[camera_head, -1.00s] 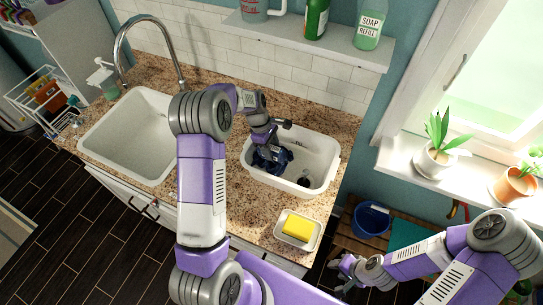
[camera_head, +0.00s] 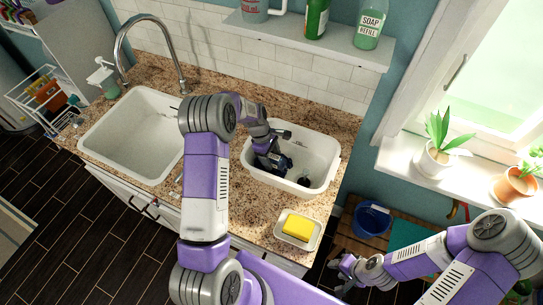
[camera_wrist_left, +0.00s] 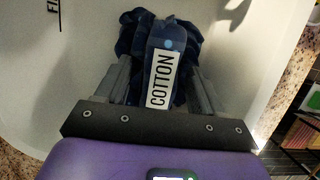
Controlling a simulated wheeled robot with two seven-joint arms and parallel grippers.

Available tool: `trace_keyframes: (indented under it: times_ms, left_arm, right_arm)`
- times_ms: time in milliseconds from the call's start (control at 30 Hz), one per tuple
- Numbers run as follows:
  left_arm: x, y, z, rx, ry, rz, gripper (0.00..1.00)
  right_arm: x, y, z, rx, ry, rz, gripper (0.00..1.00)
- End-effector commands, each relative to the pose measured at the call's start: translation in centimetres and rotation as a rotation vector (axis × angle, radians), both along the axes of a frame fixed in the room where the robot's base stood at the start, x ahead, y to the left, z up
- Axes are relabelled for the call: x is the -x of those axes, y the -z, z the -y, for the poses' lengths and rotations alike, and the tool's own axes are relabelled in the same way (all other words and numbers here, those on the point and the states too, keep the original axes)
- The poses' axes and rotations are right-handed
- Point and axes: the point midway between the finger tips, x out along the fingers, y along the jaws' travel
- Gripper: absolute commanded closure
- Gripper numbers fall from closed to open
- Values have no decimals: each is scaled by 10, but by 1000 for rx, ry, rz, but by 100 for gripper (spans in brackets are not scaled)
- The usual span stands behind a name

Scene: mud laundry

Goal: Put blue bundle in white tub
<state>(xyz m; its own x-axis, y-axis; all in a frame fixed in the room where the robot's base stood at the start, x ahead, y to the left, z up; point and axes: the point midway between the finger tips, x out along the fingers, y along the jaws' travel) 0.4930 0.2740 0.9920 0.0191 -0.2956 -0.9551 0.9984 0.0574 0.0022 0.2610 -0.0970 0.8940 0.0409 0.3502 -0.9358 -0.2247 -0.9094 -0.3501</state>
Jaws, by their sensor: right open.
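The blue bundle (camera_wrist_left: 162,40) is dark blue cloth with a white label reading COTTON. It sits between the fingers of my left gripper (camera_wrist_left: 160,75), which appear shut on it. In the head view the left gripper (camera_head: 272,152) reaches down inside the white tub (camera_head: 322,150), in its left half. The bundle (camera_head: 282,163) shows there only partly, low inside the tub walls; I cannot tell whether it touches the floor. The tub wall (camera_wrist_left: 55,75) surrounds it in the wrist view. My right gripper (camera_head: 345,270) is open and empty, low at the right beyond the counter.
A white sink (camera_head: 130,135) with a tall faucet lies left of the tub. A dish with a yellow sponge (camera_head: 296,227) stands in front of the tub. A shelf with bottles (camera_head: 315,35) hangs above. A blue bucket (camera_head: 370,220) stands at the lower right.

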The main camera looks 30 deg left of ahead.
Motion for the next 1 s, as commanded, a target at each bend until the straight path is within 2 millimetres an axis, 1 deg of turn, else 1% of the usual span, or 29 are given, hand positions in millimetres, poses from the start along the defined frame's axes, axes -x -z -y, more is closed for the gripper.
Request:
trace_keyframes:
  times_ms: [300, 433, 567, 800, 900, 1000]
  left_arm:
    - [0, -1, 0, 0, 0, 0, 26]
    - [-1, -10, -2, -1, -1, 3, 26]
    - [-1, -32, -8, -1, 0, 5, 26]
    - [0, -82, -24, -1, -1, 5, 26]
    - [1, -98, -29, -1, -1, 4, 26]
    - [1, -110, -33, -1, -1, 3, 26]
  right_arm:
    - [0, -1, 0, 0, 0, 0, 58]
    - [0, -3, 0, 0, 0, 0, 58]
    - [0, -1, 0, 0, 0, 0, 58]
    - [0, 1, 0, 0, 0, 0, 58]
    - [0, 1, 0, 0, 0, 0, 58]
    - [0, 1, 0, 0, 0, 0, 58]
